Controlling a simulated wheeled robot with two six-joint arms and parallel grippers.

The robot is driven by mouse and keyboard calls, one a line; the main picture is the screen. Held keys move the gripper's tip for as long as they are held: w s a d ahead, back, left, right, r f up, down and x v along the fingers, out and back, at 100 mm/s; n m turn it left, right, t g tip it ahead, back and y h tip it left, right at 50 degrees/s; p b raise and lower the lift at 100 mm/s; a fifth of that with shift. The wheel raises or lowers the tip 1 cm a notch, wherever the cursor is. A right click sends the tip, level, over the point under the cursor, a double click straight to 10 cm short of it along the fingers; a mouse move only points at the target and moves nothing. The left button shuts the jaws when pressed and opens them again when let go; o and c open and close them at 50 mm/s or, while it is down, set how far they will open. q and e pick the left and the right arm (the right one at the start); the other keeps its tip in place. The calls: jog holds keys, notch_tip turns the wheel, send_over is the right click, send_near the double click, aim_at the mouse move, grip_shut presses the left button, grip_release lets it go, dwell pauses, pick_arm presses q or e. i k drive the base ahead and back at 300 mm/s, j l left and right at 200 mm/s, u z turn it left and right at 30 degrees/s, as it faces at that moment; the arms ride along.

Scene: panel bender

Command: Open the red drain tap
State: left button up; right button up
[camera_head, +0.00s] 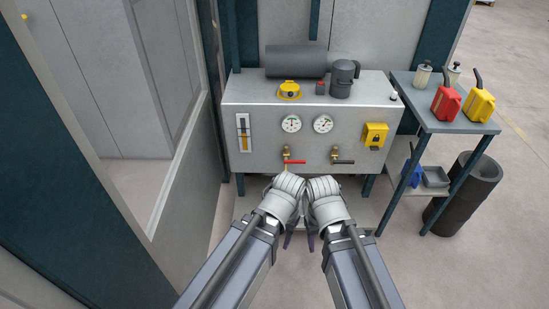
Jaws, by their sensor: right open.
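The red drain tap (294,162) is on the front of the grey cabinet, low and left of centre. Its red lever lies level, pointing right from a brass body. My left gripper (289,238) and right gripper (311,240) are close together in front of the cabinet, below the tap in the picture. The pale wrists stand just under the red lever and cover much of the hands. Only dark finger parts show between the arms. The right gripper is open; the left jaws are too hidden to judge. No contact with the tap is visible.
A black-handled tap (343,162) is right of the red one. Two gauges (291,124) and a yellow lock box (375,135) are on the cabinet (240,97). A side table (440,120) with red and yellow cans stands right. A dark bin (466,195) stands beside it.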

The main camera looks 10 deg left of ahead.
aim_at(287, 161)
jog(key=i+l+u, duration=0.1)
jog(key=u, duration=0.3)
jog(key=l+u, duration=0.4)
jog(key=i+l+u, duration=0.1)
jog(key=u, duration=0.3)
jog(key=l+u, duration=0.15)
jog(key=l, duration=0.3)
jog(key=l+u, duration=0.15)
jog(key=l, duration=0.35)
jog(key=k+l+u, duration=0.1)
jog(key=l, duration=0.35)
jog(key=k+l+u, duration=0.15)
jog(key=l, duration=0.3)
jog(key=l+u, duration=0.15)
jog(key=l, duration=0.35)
jog(key=k+l+u, duration=0.15)
jog(key=l, duration=0.25)
jog(key=k+l, duration=0.1)
jog(key=l, duration=0.25)
jog(key=k+l, duration=0.1)
jog(key=l, duration=0.3)
jog(key=k+l, duration=0.1)
jog(key=l, duration=0.25)
jog(key=k+l, duration=0.1)
jog(key=l, duration=0.25)
